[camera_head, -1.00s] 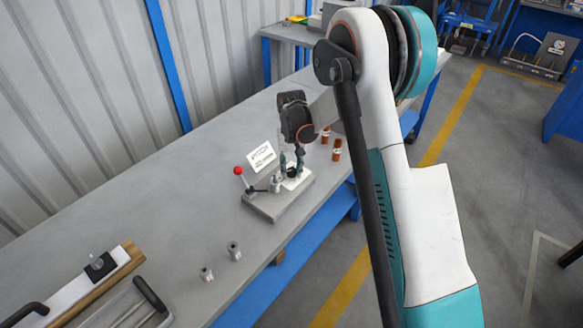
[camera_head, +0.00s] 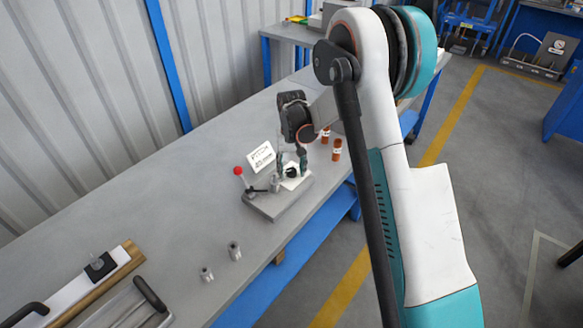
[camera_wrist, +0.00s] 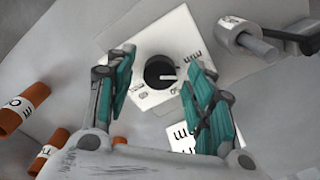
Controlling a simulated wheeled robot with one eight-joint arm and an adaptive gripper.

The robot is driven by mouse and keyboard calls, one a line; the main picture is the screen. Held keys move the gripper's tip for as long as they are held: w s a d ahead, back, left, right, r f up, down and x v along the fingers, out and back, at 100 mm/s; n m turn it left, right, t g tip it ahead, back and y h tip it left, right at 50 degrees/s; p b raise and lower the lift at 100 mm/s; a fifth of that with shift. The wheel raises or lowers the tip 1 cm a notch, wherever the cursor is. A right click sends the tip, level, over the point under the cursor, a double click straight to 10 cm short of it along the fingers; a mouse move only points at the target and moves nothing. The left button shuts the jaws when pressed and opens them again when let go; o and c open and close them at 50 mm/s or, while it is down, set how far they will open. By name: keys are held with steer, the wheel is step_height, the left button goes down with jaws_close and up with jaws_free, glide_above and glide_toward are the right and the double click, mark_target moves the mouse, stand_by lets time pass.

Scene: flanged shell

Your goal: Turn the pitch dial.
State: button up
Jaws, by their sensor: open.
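The pitch dial is a round black knob with a pale pointer line. In the wrist view the dial (camera_wrist: 160,72) sits on a white marked plate (camera_wrist: 143,48), between and beyond my two fingertips. In the head view the dial (camera_head: 291,172) is partly hidden by my gripper. The dial's plate is on a grey base block (camera_head: 272,207) on the bench. My gripper (camera_head: 291,165) is above the dial with its fingers apart, one on each side; it also shows in the wrist view (camera_wrist: 160,80). The fingers appear clear of the knob. A white sign reading PITCH (camera_head: 261,157) stands behind the block.
A red-knobbed lever (camera_head: 239,171) and a metal cylinder (camera_wrist: 247,38) stand beside the dial. Orange-brown bottles (camera_head: 337,150) are to the right. Two small metal parts (camera_head: 234,250) lie nearer on the bench (camera_head: 140,220). A fixture with black handles (camera_head: 101,266) is at lower left.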

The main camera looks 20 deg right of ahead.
mark_target(291, 171)
steer(key=shift+r, duration=0.1)
step_height(291, 171, up, 12)
stand_by(0.5)
steer(key=s+r+t, duration=0.3)
steer(key=s+r, duration=1)
steer(key=s, duration=0.2)
steer(key=s+n+t, duration=0.1)
steer(key=s+t, duration=0.3)
steer(key=s, duration=1.4)
steer(key=shift+s+f+n, duration=0.25)
steer(key=shift+s+n, duration=0.1)
steer(key=shift+n, duration=0.05)
